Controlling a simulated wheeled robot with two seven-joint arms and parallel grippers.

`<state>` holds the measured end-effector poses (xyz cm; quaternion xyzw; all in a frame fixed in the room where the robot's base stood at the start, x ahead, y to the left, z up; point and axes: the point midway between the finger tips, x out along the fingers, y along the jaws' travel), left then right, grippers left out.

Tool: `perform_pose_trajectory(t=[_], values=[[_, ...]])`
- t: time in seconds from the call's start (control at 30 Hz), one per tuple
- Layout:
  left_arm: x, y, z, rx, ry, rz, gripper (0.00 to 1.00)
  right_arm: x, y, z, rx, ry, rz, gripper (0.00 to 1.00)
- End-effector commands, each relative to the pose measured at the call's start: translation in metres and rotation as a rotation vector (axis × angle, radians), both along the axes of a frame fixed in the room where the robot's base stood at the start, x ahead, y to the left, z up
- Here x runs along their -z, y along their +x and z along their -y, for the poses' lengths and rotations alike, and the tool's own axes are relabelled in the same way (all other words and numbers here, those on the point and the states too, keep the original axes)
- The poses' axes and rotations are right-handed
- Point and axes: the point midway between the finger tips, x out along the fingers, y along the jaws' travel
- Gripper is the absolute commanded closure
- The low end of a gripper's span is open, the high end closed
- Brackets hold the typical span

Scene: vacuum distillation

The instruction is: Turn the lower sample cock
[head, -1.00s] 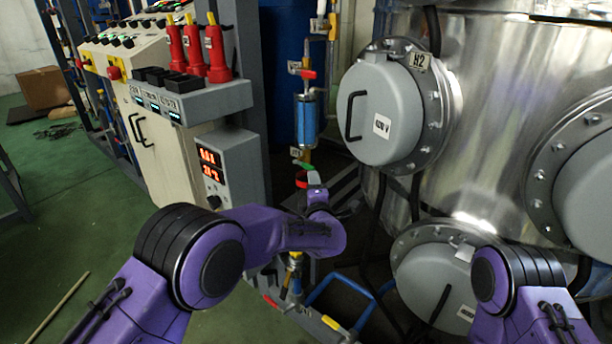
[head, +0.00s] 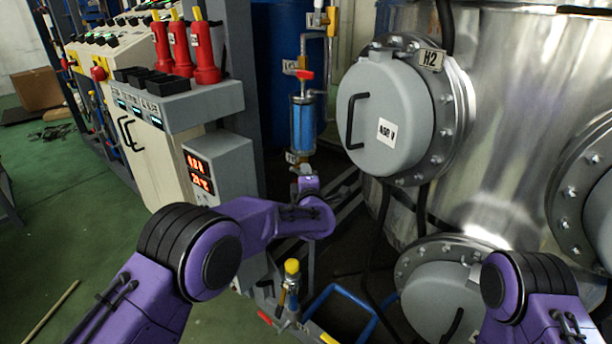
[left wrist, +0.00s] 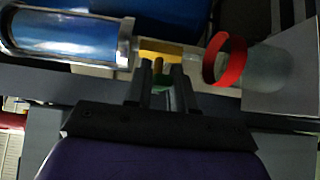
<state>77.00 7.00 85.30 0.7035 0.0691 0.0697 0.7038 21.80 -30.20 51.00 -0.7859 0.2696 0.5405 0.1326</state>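The lower sample cock is a brass fitting (left wrist: 160,50) with a small green handle (left wrist: 163,98), below the blue sight glass (head: 303,125). In the left wrist view the blue sight glass (left wrist: 70,38) lies at the left and a red ring (left wrist: 224,61) at the right. My left gripper (head: 308,178) is right at the cock and hides most of it in the head view. In the left wrist view its two fingers (left wrist: 161,72) stand slightly apart, with brass and green parts showing in the gap. Contact cannot be told. My right gripper is out of view.
The cock with the red handle (head: 304,74) sits above the sight glass. A control box with a red display (head: 205,170) stands left of my left gripper. The steel vessel with its grey hatch (head: 385,115) is at the right. A yellow-topped fitting (head: 292,267) and blue tubing lie below.

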Motion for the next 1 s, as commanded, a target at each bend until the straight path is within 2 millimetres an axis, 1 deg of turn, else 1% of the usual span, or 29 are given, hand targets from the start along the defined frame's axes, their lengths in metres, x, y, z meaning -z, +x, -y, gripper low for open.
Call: perform_pose_trajectory(t=[0.17, 0.27, 0.4, 0.53, 0.67, 0.93, 0.97, 1.0], values=[[-0.002, 0.0, 0.0, 0.0, -0.007, -0.004, 1.0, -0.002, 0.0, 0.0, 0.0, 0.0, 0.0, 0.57], [-0.011, 0.001, -0.002, -0.004, -0.068, -0.044, 1.0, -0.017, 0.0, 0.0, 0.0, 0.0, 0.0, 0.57], [-0.025, 0.002, -0.004, -0.004, -0.234, -0.155, 1.0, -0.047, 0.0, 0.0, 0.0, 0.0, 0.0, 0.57], [-0.029, 0.003, -0.005, -0.003, -0.36, -0.241, 1.0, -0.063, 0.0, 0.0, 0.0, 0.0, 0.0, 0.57], [-0.027, 0.003, -0.005, 0.0, -0.412, -0.275, 1.0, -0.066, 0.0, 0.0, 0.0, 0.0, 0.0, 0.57], [-0.026, 0.004, -0.005, 0.0, -0.416, -0.275, 1.0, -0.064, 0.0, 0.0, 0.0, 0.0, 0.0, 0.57], [-0.026, 0.004, -0.005, 0.0, -0.416, -0.275, 0.67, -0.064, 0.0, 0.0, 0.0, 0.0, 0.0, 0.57], [-0.026, 0.004, -0.005, 0.0, -0.416, -0.274, 0.55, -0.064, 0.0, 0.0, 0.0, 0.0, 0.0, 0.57]])
